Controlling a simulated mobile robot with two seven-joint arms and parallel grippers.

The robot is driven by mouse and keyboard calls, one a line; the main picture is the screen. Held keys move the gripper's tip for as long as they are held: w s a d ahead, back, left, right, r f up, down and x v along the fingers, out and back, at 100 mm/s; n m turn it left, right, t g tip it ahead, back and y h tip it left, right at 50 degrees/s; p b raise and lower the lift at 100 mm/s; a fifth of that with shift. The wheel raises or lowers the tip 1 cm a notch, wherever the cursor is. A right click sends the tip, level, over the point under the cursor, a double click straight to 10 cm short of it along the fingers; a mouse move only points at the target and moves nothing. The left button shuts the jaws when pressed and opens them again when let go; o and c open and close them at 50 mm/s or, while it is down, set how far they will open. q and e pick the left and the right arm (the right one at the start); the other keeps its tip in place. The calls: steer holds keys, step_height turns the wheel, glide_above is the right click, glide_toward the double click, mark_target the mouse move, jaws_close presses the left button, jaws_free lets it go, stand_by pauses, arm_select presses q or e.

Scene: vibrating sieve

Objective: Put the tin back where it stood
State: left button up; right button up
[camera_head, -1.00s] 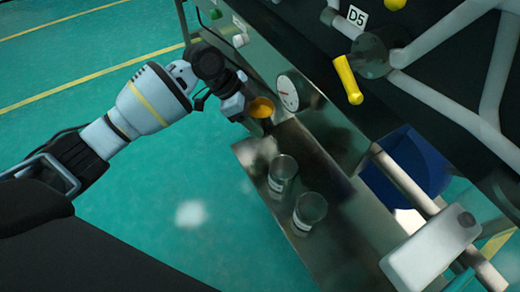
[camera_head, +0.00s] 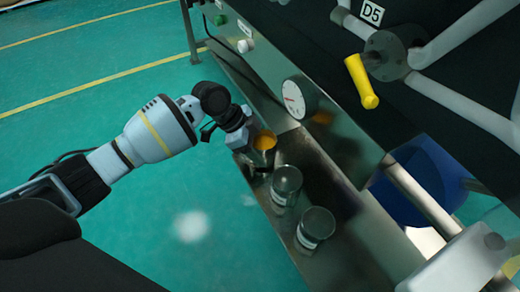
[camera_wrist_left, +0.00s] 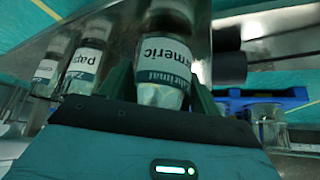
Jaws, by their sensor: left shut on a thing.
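My right gripper is not in view.
A machine panel with a round dial (camera_head: 298,98) rises behind the shelf. A yellow handle (camera_head: 361,82) sticks out above, and a blue bin (camera_head: 425,175) is at the right. Open green floor (camera_head: 80,120) lies at the left.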

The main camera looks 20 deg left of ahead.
arm_select(q)
steer(key=shift+f, duration=0.6)
steer(key=shift+r, duration=0.15)
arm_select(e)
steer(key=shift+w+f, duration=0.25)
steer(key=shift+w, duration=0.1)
arm_select(q)
steer(key=o, duration=1.1)
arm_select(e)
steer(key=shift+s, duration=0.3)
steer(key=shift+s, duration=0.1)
arm_select(q)
steer(key=shift+r, duration=0.1)
steer(key=p+v, duration=0.4)
steer(key=v, duration=0.7)
steer(key=shift+a+r, duration=0.25)
steer(key=shift+r, duration=0.05)
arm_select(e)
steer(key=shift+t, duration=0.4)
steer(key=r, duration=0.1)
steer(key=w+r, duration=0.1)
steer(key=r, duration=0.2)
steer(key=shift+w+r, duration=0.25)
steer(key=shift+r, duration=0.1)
arm_select(q)
steer(key=shift+s, duration=0.15)
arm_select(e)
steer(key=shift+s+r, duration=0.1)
